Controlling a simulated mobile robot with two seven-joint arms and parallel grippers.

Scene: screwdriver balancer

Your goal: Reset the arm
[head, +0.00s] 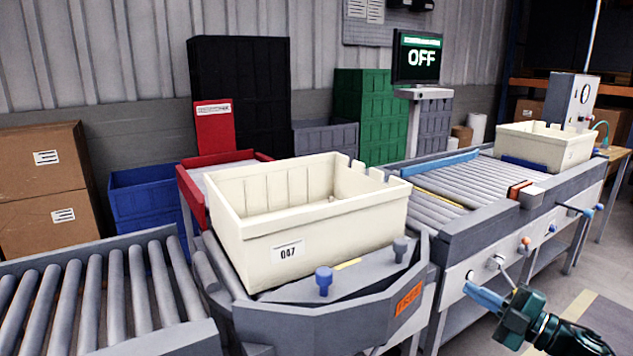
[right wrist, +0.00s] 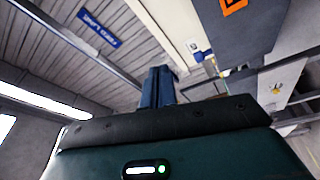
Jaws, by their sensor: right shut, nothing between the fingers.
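My right gripper (head: 472,290) shows at the lower right of the head view, its blue fingers pointing left and the dark green wrist behind them. It appears in front of the side of the conveyor frame, apart from the bins. In the right wrist view its blue fingers (right wrist: 158,84) are closed together with nothing between them. My left gripper is in neither view.
A cream bin (head: 330,235) labelled 047 sits on the corner station with blue pegs. A second cream bin (head: 560,150) stands farther along the roller conveyor (head: 445,185). A monitor (head: 417,57) reads OFF. Clear floor (head: 585,285) lies at right.

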